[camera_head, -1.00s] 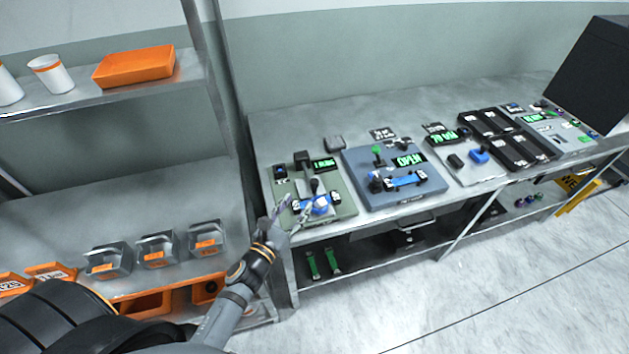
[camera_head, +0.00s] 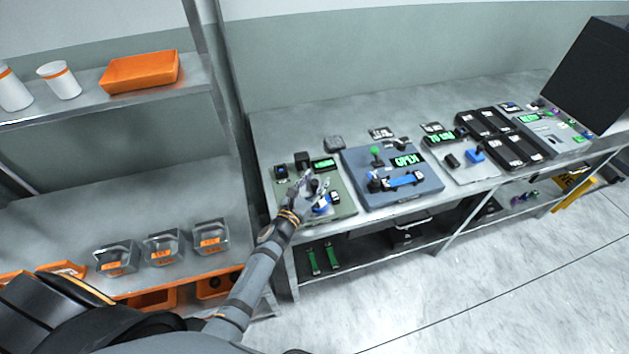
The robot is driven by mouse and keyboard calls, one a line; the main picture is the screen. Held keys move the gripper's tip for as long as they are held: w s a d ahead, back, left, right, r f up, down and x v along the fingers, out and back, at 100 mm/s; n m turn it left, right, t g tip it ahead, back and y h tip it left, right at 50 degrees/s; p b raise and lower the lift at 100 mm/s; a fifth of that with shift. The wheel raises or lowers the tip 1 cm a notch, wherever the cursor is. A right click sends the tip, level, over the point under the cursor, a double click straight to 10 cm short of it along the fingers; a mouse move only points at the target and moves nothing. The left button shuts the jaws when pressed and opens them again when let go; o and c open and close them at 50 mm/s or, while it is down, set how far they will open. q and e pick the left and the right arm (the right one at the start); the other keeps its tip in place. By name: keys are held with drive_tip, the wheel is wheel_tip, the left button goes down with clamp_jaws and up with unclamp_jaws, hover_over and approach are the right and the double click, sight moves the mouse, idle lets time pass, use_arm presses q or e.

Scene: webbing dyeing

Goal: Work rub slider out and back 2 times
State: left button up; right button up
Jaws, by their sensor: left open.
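A green-grey rub station (camera_head: 345,208) sits at the left end of the workbench. It carries a green-lit display (camera_head: 323,164), a dark block (camera_head: 302,159) and a blue part (camera_head: 322,204), which may be the rub slider or the piece under it. My left gripper (camera_head: 309,183) is open over the station, close to the slider area. It hides much of the mechanism, and I cannot tell whether it touches the slider. My right gripper is not in view.
Right of the station is a blue-grey fixture (camera_head: 424,190) with an "OPEN" display and a blue strap. Black trays (camera_head: 521,150) stand farther right. A shelf on the left holds an orange bin (camera_head: 140,71), cups and several grey bins (camera_head: 211,237).

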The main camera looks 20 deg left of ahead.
sight(305, 165)
use_arm(q)
clamp_jaws()
idle(0.3)
drive_tip(key=shift+w+a+f, duration=0.15)
drive_tip(key=shift+w+a, duration=0.05)
drive_tip(key=shift+w, duration=0.15)
drive_tip(key=w+a+b, duration=0.1)
drive_tip(key=w, duration=0.1)
drive_tip(key=w+a+b, duration=0.1)
drive_tip(key=w+a, duration=0.1)
drive_tip(key=w, duration=0.1)
drive_tip(key=w+a+b, duration=0.1)
drive_tip(key=w+a, duration=0.1)
drive_tip(key=w, duration=0.1)
drive_tip(key=shift+w+a+f+b, duration=0.1)
drive_tip(key=shift+a+b, duration=0.15)
drive_tip(key=shift+b, duration=0.15)
drive_tip(key=shift+w+a, duration=0.15)
drive_tip(key=shift+w, duration=0.2)
